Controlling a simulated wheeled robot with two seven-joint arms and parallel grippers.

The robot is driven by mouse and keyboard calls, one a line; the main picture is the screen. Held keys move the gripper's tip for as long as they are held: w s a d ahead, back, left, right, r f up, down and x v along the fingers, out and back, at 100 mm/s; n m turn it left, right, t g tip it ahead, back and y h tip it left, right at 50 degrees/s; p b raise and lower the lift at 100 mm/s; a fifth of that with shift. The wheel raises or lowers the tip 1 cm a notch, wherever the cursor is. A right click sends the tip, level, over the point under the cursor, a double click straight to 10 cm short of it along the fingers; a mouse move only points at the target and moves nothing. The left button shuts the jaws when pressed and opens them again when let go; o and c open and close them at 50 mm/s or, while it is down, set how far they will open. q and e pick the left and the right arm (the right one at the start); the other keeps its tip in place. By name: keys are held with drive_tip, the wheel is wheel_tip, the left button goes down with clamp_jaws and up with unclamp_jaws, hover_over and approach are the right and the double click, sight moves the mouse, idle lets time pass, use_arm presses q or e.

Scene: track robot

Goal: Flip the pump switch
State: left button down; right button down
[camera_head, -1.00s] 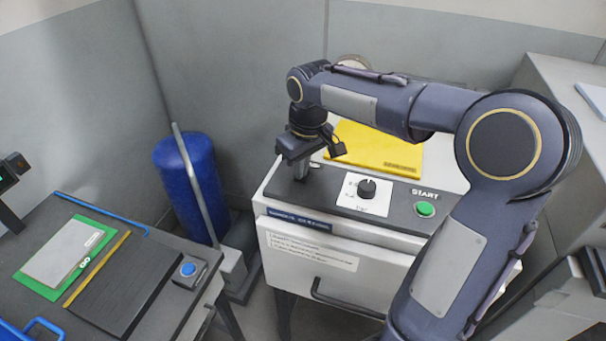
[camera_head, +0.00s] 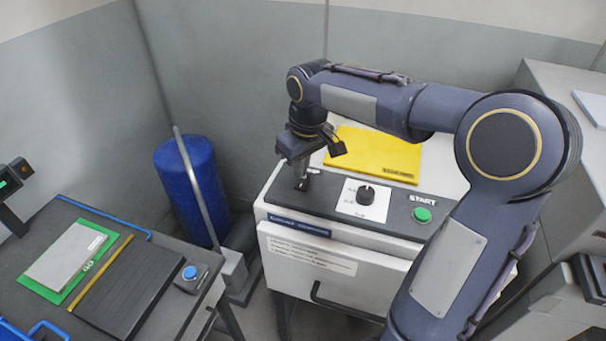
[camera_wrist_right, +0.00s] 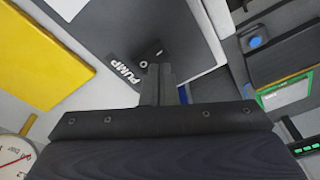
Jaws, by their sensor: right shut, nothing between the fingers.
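The pump switch (camera_wrist_right: 143,65) is a small metal fitting beside the white PUMP label on the dark panel (camera_wrist_right: 150,22) in the right wrist view. In the head view it is mostly hidden by my right gripper (camera_head: 301,184), which points down at the left end of the panel. My right gripper (camera_wrist_right: 158,82) is shut and empty, its fingertips right beside the switch. I cannot tell whether they touch it or which way its lever leans.
The same panel holds a black rotary knob (camera_head: 366,194) and a green START button (camera_head: 422,215). A yellow plate (camera_head: 375,152) lies behind it. A gauge (camera_wrist_right: 14,160) shows in the wrist view. A blue cylinder (camera_head: 190,190) and a side table (camera_head: 205,258) stand left.

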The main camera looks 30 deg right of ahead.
sight(301, 186)
wheel_tip(301, 186, up, 4)
drive_tip(key=p, duration=0.3)
drive_tip(key=shift+r, duration=0.15)
idle(0.3)
drive_tip(key=s+a+f+m+t+y+b, duration=0.1)
drive_tip(key=s+a+f, duration=0.1)
drive_tip(key=s, duration=0.5)
drive_tip(key=s+a+f+m+t+y+b, duration=0.1)
drive_tip(key=s+a+f, duration=0.2)
drive_tip(key=s, duration=0.4)
drive_tip(key=s+a+f+m+t+y+b, duration=0.1)
drive_tip(key=s+a+f, duration=0.1)
drive_tip(key=s, duration=0.6)
drive_tip(key=shift+a+f+m+t, duration=0.2)
drive_tip(key=shift+f+m+t, duration=0.1)
drive_tip(key=shift+m+t, duration=0.1)
